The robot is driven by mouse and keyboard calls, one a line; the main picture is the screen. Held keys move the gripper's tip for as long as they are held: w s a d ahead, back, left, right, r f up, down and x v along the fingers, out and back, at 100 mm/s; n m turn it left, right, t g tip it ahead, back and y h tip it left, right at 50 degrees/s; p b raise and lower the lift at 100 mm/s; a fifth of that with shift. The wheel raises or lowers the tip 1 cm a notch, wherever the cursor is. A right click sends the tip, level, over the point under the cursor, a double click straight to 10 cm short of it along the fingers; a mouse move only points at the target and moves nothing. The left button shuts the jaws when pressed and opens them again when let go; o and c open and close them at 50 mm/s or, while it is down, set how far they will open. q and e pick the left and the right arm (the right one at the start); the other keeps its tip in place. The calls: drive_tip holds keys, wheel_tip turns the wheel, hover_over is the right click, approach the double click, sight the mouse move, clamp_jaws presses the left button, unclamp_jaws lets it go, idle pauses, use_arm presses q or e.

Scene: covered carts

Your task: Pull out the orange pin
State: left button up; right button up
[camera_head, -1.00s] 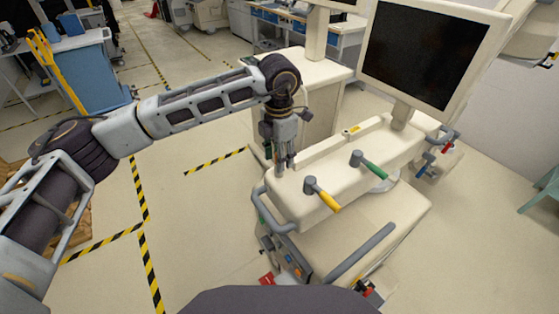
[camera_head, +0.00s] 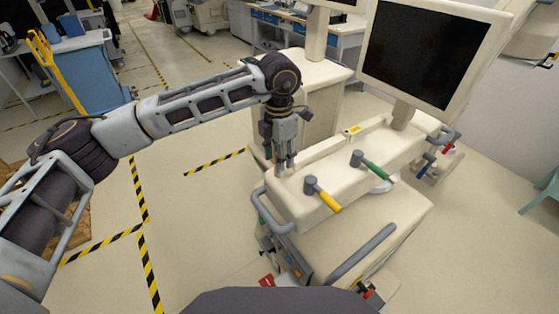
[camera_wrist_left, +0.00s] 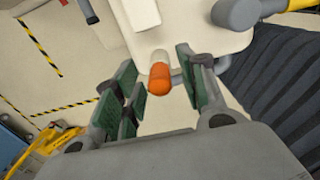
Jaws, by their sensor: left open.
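The orange pin (camera_wrist_left: 160,78) has a rounded orange end and a pale shaft, and it sticks out from the edge of the cream cart top (camera_wrist_left: 195,25) in the left wrist view. My left gripper (camera_wrist_left: 165,82) is open, with green-padded fingers on both sides of the pin's orange end. Gaps show between the pin and the fingers. In the head view my left gripper (camera_head: 285,166) points down at the left end of the cart top (camera_head: 325,175), and the pin cannot be made out there. My right gripper is not in view.
A yellow-handled lever (camera_head: 323,195) and a green-handled lever (camera_head: 370,165) stand on the cart top. A monitor (camera_head: 425,52) rises at the back right. A grey side rail (camera_head: 268,215) curves below the gripper.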

use_arm(q)
drive_tip(key=shift+b, duration=0.35)
idle(0.3)
clamp_jaws()
drive_tip(key=shift+r+p, duration=0.9)
drive_tip(key=shift+r, duration=2.1)
idle(0.4)
